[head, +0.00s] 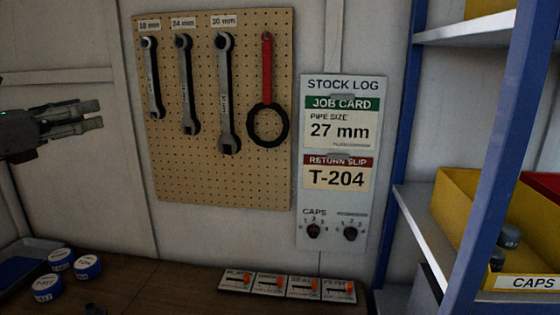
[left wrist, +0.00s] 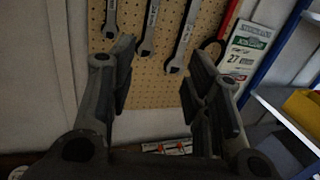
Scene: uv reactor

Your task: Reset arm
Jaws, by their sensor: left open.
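My left gripper (head: 84,121) comes in at the left edge of the head view, in the air left of the pegboard. The left wrist view shows its two fingers (left wrist: 160,85) spread apart with nothing between them. The pegboard (head: 215,180) and its wrenches lie beyond the fingers in that view. My right gripper does not show in either view.
Several wrenches, including a red strap wrench (head: 267,85), hang on the pegboard. A stock log panel (head: 340,84) with two knobs is beside it. Blue-ringed caps (head: 88,266) and a row of switches (head: 286,284) sit on the bench. A yellow caps bin (head: 455,205) stands on the right shelf.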

